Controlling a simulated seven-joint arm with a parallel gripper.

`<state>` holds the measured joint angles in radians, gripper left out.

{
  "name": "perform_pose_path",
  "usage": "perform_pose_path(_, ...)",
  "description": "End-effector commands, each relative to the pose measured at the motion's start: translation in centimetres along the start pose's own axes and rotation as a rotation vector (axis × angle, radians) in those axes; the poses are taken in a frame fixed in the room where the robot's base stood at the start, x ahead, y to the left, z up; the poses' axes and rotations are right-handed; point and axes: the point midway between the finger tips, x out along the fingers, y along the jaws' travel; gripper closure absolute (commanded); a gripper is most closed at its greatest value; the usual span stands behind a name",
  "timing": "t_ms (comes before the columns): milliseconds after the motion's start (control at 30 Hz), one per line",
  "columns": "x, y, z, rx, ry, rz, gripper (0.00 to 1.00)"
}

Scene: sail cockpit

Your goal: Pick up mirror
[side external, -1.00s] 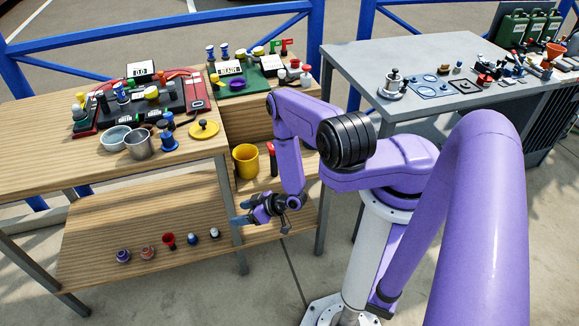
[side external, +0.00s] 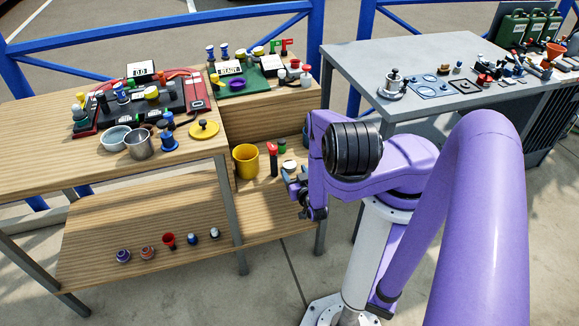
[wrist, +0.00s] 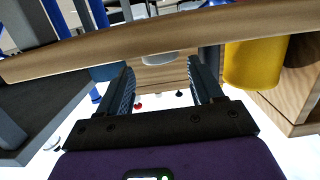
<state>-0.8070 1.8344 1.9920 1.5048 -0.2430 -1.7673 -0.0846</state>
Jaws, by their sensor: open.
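I cannot pick out the mirror for certain. A pale round piece (wrist: 160,57) shows between and beyond my fingertips in the wrist view, partly hidden by a wooden board edge; I cannot tell whether it is the mirror. A small white-topped item (side external: 290,165) stands on the lower wooden shelf in the side view, right beside my gripper. My gripper (side external: 291,180) is at the front of that shelf, partly hidden by my arm. In the wrist view my gripper (wrist: 160,75) has its two fingers wide apart, with nothing held between them.
A yellow bucket (side external: 246,161) and a red-topped dark item (side external: 272,158) stand left of my gripper on the shelf. A wooden board edge (wrist: 210,32) crosses the wrist view. A blue item (wrist: 104,72) shows left of the fingers. The grey table (side external: 420,60) is at right.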

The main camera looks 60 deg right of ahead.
Motion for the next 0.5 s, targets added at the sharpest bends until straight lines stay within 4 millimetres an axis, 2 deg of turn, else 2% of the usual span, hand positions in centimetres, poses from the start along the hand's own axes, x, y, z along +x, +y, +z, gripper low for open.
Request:
perform_pose_path(133, 2.1, 0.0, -0.1, -0.001, 0.004, -0.002, 0.34)
perform_pose_path(300, 3.9, 0.0, 0.0, -0.001, 0.002, 0.0, 0.34)
perform_pose_path(500, 4.4, 0.0, 0.0, 0.0, -0.001, -0.001, 0.34)
